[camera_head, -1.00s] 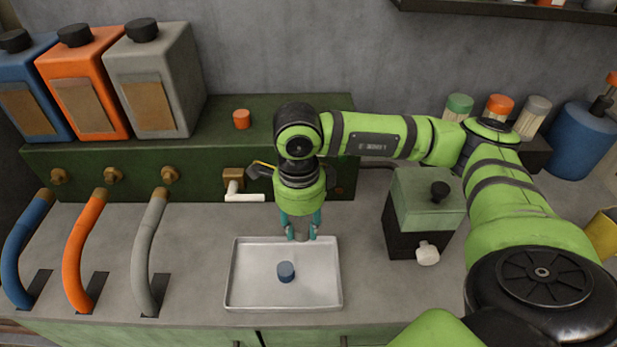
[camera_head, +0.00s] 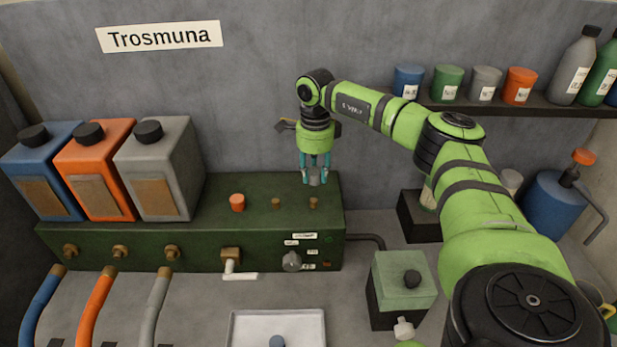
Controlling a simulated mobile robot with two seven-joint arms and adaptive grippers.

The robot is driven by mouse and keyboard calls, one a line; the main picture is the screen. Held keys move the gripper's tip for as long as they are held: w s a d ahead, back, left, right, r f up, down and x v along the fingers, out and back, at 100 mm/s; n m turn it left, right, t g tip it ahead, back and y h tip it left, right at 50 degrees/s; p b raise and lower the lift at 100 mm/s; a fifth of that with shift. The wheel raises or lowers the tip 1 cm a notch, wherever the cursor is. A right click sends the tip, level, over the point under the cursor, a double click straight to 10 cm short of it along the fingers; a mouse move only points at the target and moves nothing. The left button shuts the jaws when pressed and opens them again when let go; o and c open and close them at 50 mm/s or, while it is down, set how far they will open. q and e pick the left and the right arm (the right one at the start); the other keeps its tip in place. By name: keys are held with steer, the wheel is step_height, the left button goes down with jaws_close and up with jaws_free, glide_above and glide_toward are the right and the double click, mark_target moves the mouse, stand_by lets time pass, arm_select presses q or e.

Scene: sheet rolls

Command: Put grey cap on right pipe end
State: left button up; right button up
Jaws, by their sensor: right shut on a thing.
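My right gripper (camera_head: 314,172) is shut on the grey cap (camera_head: 315,181), a small grey cylinder mostly covered by the fingers. It holds the cap above the green box (camera_head: 150,246). The right pipe end (camera_head: 313,203), a small brass stub on top of the box, shows just below the cap, with a small gap in the picture. Another brass pipe end (camera_head: 276,202) stands bare to its left. An orange cap (camera_head: 237,203) sits further left. A blue cap (camera_head: 277,342) lies in the metal tray (camera_head: 319,325), cut by the lower edge. My left gripper is not in view.
Blue, orange and grey canisters (camera_head: 160,170) stand on the box's left part. A white-handled tap (camera_head: 240,276) and a knob (camera_head: 291,262) stick out in front. A shelf (camera_head: 520,105) with jars is at the upper right. A green-topped block (camera_head: 403,282) stands lower right.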

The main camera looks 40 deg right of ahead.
mark_target(314, 200)
steer(key=shift+f+b, duration=2.2)
steer(key=shift+f, duration=0.65)
steer(key=shift+f+b, duration=0.65)
steer(key=shift+f, duration=0.7)
steer(key=o, duration=1)
steer(key=shift+a, duration=0.1)
steer(key=shift+r, duration=0.2)
step_height(314, 200, up, 12)
steer(key=shift+f, duration=0.15)
